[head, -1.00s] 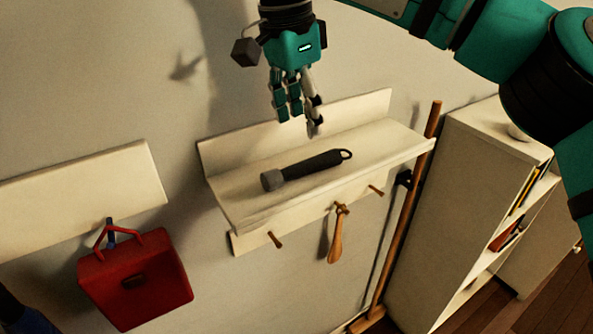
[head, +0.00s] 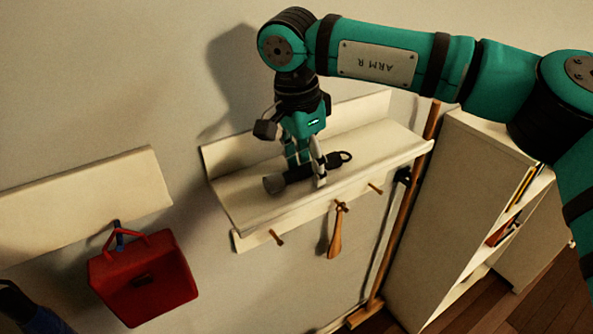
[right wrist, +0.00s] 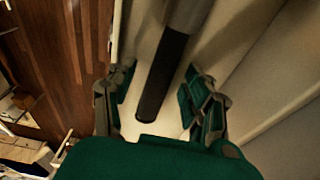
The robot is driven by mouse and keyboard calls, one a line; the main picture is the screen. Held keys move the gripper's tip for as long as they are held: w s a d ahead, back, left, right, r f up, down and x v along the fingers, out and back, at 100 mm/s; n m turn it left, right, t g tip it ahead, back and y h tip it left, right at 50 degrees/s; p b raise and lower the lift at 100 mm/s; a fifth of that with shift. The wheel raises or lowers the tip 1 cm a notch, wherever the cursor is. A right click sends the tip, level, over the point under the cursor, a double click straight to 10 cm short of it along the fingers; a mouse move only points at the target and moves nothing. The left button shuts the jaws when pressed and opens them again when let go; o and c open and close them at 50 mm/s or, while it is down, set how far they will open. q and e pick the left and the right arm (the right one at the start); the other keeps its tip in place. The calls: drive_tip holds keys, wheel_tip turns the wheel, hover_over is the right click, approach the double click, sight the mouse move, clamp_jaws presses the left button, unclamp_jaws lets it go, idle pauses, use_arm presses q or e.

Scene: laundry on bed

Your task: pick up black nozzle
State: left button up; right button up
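In the right wrist view the nozzle (right wrist: 163,78) runs between the two open fingers (right wrist: 160,100), with a gap on each side. The gripper hides part of the nozzle's middle in the head view. My left gripper is not in view.
The shelf has a raised back board and pegs below; a wooden shoehorn-like piece (head: 335,235) hangs from one. A red bag (head: 145,280) hangs at the left. A wooden pole (head: 400,220) and a white bookcase (head: 460,210) stand to the right.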

clamp_jaws()
drive_tip(key=shift+r, duration=0.1)
